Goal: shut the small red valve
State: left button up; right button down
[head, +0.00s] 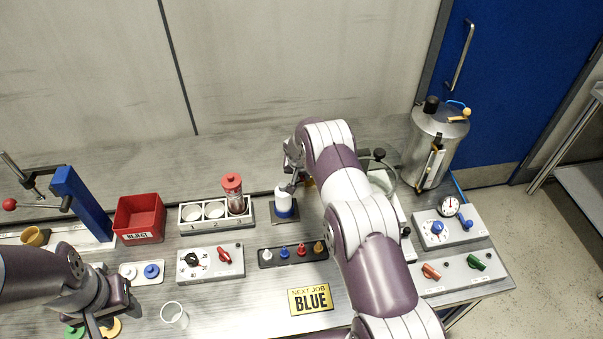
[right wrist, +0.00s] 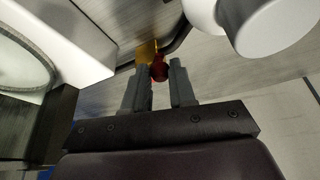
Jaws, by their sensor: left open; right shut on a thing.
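In the right wrist view a small red rounded part, which looks like the small red valve (right wrist: 158,69), sits between the fingertips of my right gripper (right wrist: 160,75). A yellow-brass piece (right wrist: 146,50) is right behind it. My right gripper is shut on the red part; its exact angle is hard to tell. In the head view this gripper (head: 292,172) is beside the white bottle with a blue band (head: 284,206), and my arm and fingers hide the red part. My left gripper (head: 113,322) is open and empty at the lower left.
A dial box with a red lever (head: 225,256), a strip of coloured plugs (head: 293,253), a red reject bin (head: 140,218) and a rack with a red-topped jar (head: 233,194) stand left of my right arm. A steel drum (head: 428,155) and knob boxes (head: 459,273) are right.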

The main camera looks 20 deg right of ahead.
jog(key=n, duration=0.1)
jog(key=s+d+n+y+b, duration=0.1)
jog(key=n, duration=0.1)
jog(key=shift+d+f+n+t, duration=0.1)
jog(key=shift+d+n+t, duration=0.1)
jog(key=shift+n+t, duration=0.1)
jog(key=n+b, duration=0.1)
jog(key=b, duration=0.1)
jog(key=d+n+y+b, duration=0.1)
jog(key=b, duration=0.1)
jog(key=n+b, duration=0.1)
jog(key=b, duration=0.1)
jog(key=shift+s+d+f, duration=0.1)
jog(key=shift+s+d, duration=0.15)
jog(key=shift+s, duration=0.05)
jog(key=shift+d+r+n+y+b, duration=0.35)
jog(key=shift+n+b, duration=0.35)
jog(key=shift+b, duration=0.55)
jog(key=shift+a, duration=0.1)
jog(key=c, duration=1)
grip_release()
jog(key=shift+o, duration=0.3)
jog(key=shift+s, duration=0.15)
